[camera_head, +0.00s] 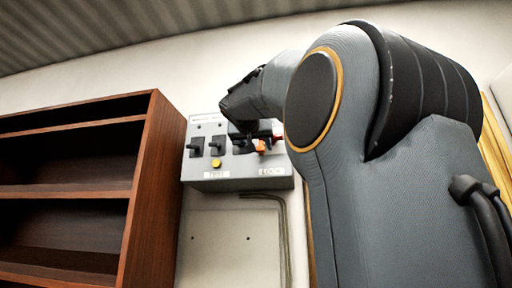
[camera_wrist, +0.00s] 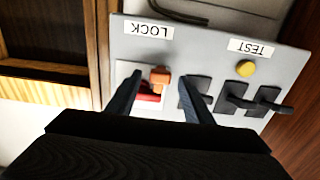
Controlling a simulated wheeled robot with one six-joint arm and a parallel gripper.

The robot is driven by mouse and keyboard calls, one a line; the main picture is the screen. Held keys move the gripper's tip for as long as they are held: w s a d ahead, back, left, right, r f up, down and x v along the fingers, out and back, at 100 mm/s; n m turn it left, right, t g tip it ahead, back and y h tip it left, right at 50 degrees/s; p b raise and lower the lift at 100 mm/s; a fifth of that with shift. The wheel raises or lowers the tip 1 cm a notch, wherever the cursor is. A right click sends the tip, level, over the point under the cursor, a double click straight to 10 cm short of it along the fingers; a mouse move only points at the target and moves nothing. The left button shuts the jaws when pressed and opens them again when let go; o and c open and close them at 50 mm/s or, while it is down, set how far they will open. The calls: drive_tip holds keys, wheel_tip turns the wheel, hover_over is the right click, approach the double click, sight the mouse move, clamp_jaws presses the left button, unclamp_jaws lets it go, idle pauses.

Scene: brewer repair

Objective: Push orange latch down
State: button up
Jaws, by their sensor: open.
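The orange latch (camera_wrist: 160,75) is on the grey panel (camera_wrist: 210,45) near the LOCK label (camera_wrist: 148,30), beside a red part (camera_wrist: 150,98). The wrist view shows the panel upside down. My gripper (camera_wrist: 160,78) is open, with one dark finger on each side of the latch; I cannot tell whether either finger touches it. In the head view, the latch (camera_head: 260,146) shows at the lower right of the panel (camera_head: 240,184), partly hidden by my gripper (camera_head: 255,134).
Several black switches (camera_wrist: 265,102) stand in a row beside the latch. A yellow button (camera_wrist: 245,68) sits near the TEST label (camera_wrist: 251,47). A brown wooden shelf (camera_head: 145,180) stands left of the panel. A pale plate (camera_head: 230,245) is on the wall below.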

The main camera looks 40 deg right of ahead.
sight(260, 149)
drive_tip(key=shift+p+x, duration=0.9)
drive_tip(key=shift+x, duration=1)
drive_tip(key=shift+f, duration=0.1)
clamp_jaws()
